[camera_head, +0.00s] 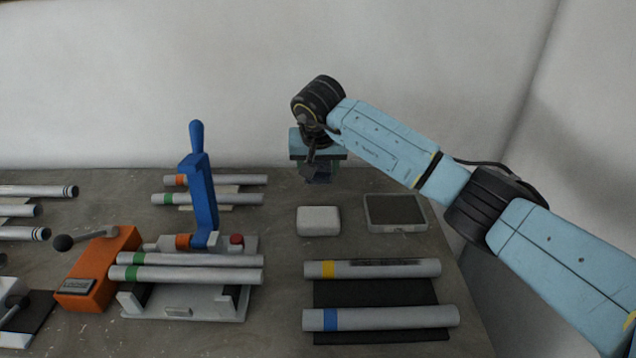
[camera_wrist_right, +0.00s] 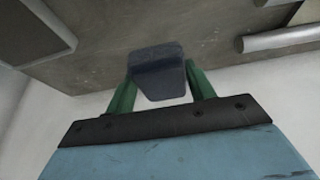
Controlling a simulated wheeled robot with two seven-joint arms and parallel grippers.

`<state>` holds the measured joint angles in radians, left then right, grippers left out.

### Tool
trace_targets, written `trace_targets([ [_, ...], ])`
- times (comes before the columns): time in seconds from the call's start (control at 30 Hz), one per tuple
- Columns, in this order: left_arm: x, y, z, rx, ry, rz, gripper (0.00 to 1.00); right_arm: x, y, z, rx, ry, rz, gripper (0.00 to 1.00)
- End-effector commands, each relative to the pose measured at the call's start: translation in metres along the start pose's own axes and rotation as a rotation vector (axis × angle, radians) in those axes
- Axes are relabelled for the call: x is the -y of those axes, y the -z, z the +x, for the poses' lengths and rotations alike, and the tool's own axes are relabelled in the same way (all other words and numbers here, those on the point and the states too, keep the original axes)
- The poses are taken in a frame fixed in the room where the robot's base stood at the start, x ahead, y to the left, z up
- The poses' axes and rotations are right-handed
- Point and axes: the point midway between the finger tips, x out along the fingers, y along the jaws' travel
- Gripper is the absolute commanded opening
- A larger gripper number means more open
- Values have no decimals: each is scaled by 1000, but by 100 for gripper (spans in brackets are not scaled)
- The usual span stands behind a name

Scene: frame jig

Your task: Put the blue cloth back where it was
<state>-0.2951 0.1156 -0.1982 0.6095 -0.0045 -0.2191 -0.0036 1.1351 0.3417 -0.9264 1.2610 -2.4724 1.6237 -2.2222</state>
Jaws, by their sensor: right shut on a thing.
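My right gripper (camera_head: 318,168) is high over the back of the table, fingers pointing down. It is shut on a small dark blue-grey folded piece, the blue cloth (camera_head: 318,176). In the right wrist view the cloth (camera_wrist_right: 157,72) sits between the two green fingers, clear of the table. A shallow grey tray (camera_head: 428,223) with a dark, flat inside lies to the right and in front of the gripper; no cloth shows in it. My left gripper is not in view.
A white box (camera_head: 318,221) stands left of the tray. Two banded tubes (camera_head: 385,268) lie on a dark mat (camera_head: 375,292) in front. The jig with an upright blue lever (camera_head: 203,195) and an orange block (camera_head: 100,268) stand left. A wall (camera_head: 150,80) rises behind.

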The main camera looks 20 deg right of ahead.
Motion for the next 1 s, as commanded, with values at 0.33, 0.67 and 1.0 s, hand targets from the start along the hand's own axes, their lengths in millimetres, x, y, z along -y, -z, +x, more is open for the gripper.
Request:
trace_targets([
  [0.33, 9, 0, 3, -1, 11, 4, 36, 0, -16, 35, 1, 0, 0, 36],
  [0.67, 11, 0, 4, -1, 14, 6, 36, 0, -17, 38, -2, 0, -1, 36],
  [1.0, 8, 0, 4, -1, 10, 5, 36, 0, -17, 38, -2, 1, -1, 76],
])
